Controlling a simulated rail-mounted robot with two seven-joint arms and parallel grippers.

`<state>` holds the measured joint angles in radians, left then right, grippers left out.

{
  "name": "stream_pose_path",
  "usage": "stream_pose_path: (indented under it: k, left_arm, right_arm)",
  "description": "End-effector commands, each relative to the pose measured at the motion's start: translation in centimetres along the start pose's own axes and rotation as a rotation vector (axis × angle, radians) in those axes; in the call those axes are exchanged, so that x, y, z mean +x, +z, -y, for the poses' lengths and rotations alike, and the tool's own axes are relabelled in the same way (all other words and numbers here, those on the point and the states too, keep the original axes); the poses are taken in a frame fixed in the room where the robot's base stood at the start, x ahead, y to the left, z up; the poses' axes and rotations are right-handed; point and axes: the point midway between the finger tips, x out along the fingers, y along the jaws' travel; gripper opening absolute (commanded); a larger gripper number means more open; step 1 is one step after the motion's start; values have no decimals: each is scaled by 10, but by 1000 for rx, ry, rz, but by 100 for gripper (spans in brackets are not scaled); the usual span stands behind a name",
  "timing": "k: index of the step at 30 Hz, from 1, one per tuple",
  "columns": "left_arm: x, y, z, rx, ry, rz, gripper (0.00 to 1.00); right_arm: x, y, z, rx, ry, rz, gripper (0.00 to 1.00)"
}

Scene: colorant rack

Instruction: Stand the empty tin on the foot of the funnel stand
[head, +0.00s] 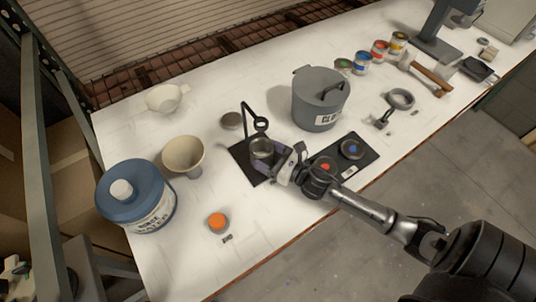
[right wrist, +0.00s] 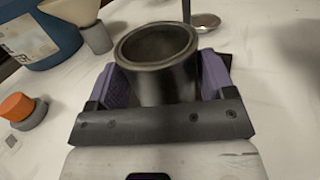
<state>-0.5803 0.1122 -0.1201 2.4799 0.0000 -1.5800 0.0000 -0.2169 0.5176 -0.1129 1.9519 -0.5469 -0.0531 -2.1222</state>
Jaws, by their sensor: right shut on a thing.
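The empty tin (head: 262,147), grey metal with an open top, is held upright in my right gripper (head: 272,158). In the right wrist view the tin (right wrist: 158,65) sits between the two purple finger pads, its dark hollow inside showing. The funnel stand has a flat black foot (head: 240,152) and a dark post with a ring (head: 261,124). In the head view the tin overlaps the foot, just in front of the ring. I cannot tell whether its bottom touches the foot, which the tin and gripper partly hide. My left gripper is not in view.
A cream funnel (head: 183,155) and a blue-lidded tub (head: 136,195) stand left.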

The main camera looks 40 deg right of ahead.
Motion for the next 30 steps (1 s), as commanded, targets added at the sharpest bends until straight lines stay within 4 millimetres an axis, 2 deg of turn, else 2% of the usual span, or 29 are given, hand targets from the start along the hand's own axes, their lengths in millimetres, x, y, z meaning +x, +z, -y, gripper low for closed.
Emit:
stream_pose_path:
  k: [5, 6, 13, 23, 30]
  left_arm:
    - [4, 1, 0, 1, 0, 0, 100]
    - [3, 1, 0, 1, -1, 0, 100]
    - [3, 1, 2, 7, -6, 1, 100]
    - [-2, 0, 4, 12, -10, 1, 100]
    - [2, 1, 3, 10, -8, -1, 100]
  right_arm:
    - [0, -5, 0, -1, 0, 0, 45]
    - [0, -4, 0, -1, 0, 0, 78]
    - [0, -4, 0, 0, 0, 0, 100]
    - [-1, 2, 0, 0, 0, -1, 100]
    - [-37, -2, 0, 1, -1, -4, 100]
